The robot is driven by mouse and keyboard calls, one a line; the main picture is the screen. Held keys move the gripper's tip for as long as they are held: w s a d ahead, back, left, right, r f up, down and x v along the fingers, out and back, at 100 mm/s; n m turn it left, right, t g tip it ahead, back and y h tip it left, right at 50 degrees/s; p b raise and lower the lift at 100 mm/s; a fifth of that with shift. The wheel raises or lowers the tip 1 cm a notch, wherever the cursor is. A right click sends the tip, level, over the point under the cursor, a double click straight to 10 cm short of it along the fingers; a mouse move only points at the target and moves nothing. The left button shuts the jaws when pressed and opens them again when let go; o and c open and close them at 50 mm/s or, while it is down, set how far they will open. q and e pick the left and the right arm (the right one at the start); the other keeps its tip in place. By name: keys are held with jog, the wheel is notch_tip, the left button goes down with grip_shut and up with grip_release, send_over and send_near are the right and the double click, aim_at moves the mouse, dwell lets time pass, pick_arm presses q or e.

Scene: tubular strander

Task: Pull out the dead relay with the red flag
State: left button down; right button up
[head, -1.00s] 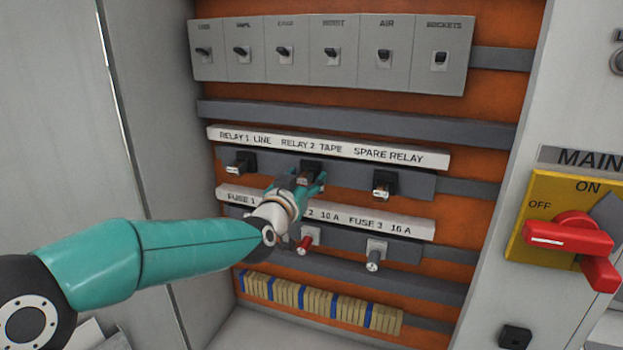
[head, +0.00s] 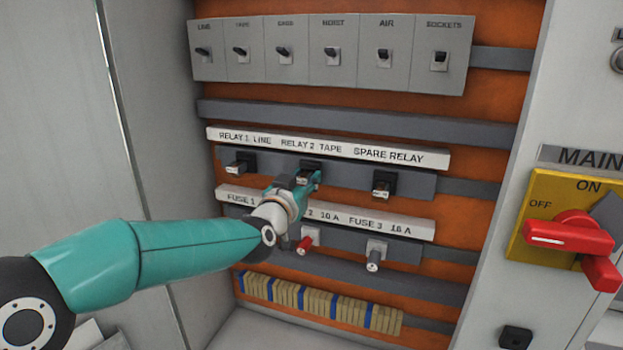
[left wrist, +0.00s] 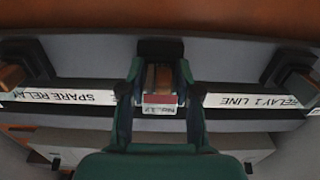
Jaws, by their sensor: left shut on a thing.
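The relay under the RELAY 2 TAPE label is partly hidden by my gripper in the head view. In the left wrist view this relay (left wrist: 161,82) sits between my fingers, a brown block with a red band and a pale label on its near face. It is at its black socket (left wrist: 160,47); I cannot tell how deep it sits. My left gripper (head: 308,182) is shut on it, one finger on each side. My right gripper is not in view.
The line relay (head: 241,163) is to the left and the spare relay (head: 382,185) to the right. Below are a fuse label strip (head: 400,226), a red fuse (head: 307,240) and a grey fuse (head: 376,256). A red main switch handle (head: 568,237) is at the right.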

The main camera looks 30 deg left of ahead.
pick_arm(q)
jog(key=shift+s, duration=0.1)
jog(key=b+v, duration=0.1)
jog(key=v, duration=0.5)
dwell(1.0)
jog(key=shift+f, duration=0.1)
dwell(0.4)
